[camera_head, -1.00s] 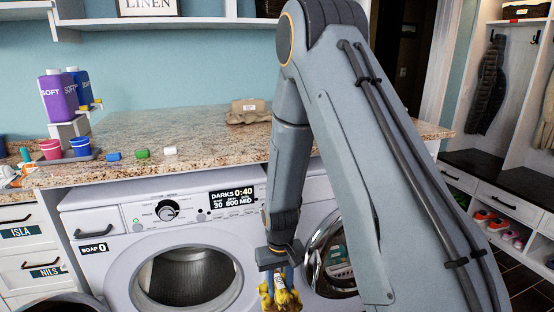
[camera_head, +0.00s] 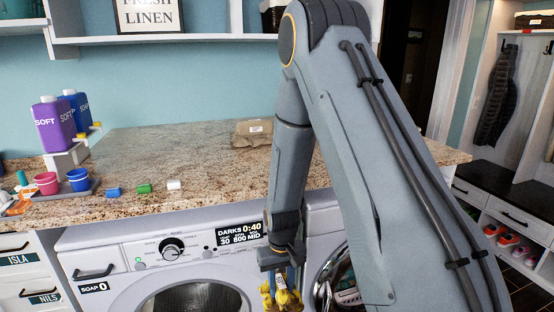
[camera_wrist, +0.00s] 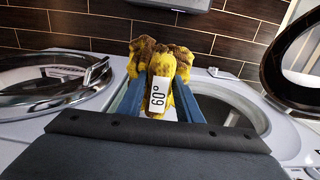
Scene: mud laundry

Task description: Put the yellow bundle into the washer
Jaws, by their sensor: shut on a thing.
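The yellow bundle (camera_head: 283,297) has brown dirty patches and a white tag reading 60°. My gripper (camera_head: 282,268) is shut on it and holds it in front of the machines. In the wrist view the yellow bundle (camera_wrist: 160,65) sits between the blue fingers of my gripper (camera_wrist: 158,98). The washer (camera_head: 160,262) has a display reading DARKS 0:40, and its round opening (camera_head: 195,300) shows a dark drum at the lower edge of the head view. Its lower part is out of frame.
A second machine with a round glass door (camera_head: 335,275) stands to the right, partly behind my arm. The granite counter (camera_head: 200,160) above holds a brown parcel (camera_head: 255,132), small coloured blocks, cups and the SOFT bottle (camera_head: 53,125). Cubbies with shoes are at the right.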

